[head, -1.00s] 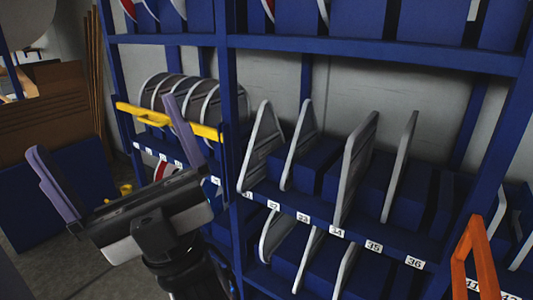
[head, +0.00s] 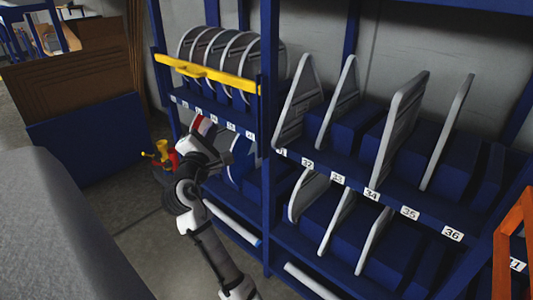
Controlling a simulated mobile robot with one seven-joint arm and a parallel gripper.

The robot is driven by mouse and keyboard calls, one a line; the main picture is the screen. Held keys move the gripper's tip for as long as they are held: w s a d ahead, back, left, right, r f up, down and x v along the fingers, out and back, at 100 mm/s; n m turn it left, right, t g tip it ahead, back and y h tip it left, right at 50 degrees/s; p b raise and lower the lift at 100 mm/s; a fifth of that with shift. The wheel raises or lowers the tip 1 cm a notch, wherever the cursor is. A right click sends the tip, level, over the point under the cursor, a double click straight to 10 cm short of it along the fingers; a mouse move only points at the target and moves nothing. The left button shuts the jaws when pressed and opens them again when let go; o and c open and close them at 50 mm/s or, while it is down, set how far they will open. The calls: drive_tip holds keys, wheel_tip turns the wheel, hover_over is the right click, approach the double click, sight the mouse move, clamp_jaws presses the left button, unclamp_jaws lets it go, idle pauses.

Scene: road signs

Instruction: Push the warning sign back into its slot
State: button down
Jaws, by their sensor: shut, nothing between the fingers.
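My gripper (head: 215,142) is at the lower left bay of the blue rack, below the shelf of round signs. It looks shut and holds nothing that I can see; my wrist largely hides its fingers. A red and white sign (head: 205,123) shows just beyond it, partly covered; I cannot tell whether they touch. Grey sign backs stand in slots on the right shelf, among them a triangular one (head: 298,105), a tall one (head: 395,135) and a thin one (head: 447,130). I cannot tell for certain which is the warning sign.
A yellow bar (head: 225,78) crosses in front of the round signs (head: 235,55). Blue rack posts (head: 267,150) stand close to my arm. More signs (head: 310,195) fill the lower right shelf. An orange frame (head: 510,240) stands at right. Grey floor (head: 125,205) is open at left.

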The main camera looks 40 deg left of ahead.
wheel_tip(320, 180, down, 8)
drive_tip(key=w+d+n+t+h, duration=0.1)
drive_tip(key=w+n+h, duration=0.2)
drive_tip(key=h, duration=0.3)
drive_tip(key=n+h+p, duration=0.1)
drive_tip(key=n+h, duration=0.1)
drive_tip(key=h, duration=0.3)
approach(286, 140)
drive_tip(key=shift+w+a+r, duration=0.15)
drive_tip(key=shift+r, duration=0.3)
drive_tip(key=shift+w+r+p, duration=0.1)
drive_tip(key=shift+w+p, duration=0.2)
drive_tip(key=shift+w, duration=0.05)
drive_tip(key=w, duration=0.3)
drive_tip(key=w+p, duration=0.1)
drive_tip(key=w, duration=0.5)
drive_tip(key=shift+f, duration=0.25)
drive_tip(key=shift+s+r, duration=0.15)
